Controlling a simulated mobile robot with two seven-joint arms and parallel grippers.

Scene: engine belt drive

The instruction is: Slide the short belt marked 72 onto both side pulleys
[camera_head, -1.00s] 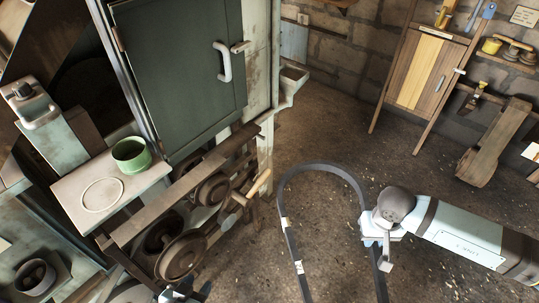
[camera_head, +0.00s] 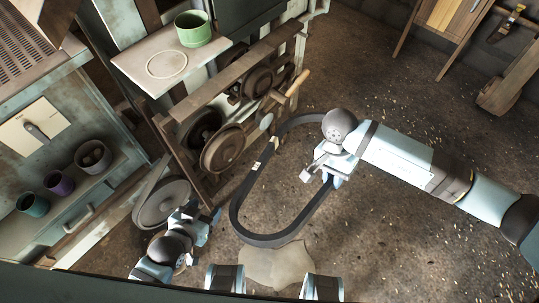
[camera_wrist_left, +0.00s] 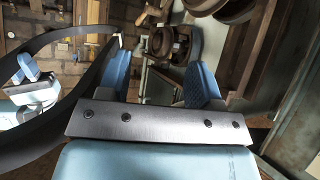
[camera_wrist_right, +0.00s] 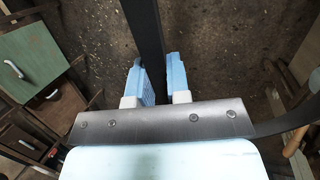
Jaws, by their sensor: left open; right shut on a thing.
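The belt (camera_head: 262,240) is a dark closed loop with pale marks, hanging beside the pulley frame; I cannot read a number on it. My right gripper (camera_head: 318,172) is shut on the belt's right side; in the right wrist view the belt (camera_wrist_right: 146,32) runs between its fingers. My left gripper (camera_head: 210,218) is open, just left of the belt's lower end. In the left wrist view the belt (camera_wrist_left: 45,137) passes left of the fingers, not between them. A pulley (camera_head: 222,150) and another pulley (camera_head: 258,82) sit on the frame, clear of the belt. A larger pulley (camera_head: 160,205) is lower left.
A wooden-handled tool (camera_head: 290,91) sticks out from the frame (camera_head: 215,80) towards the belt. A shelf (camera_head: 135,66) above holds a green pot (camera_head: 193,28). Several cups stand on the left bench (camera_head: 20,240).

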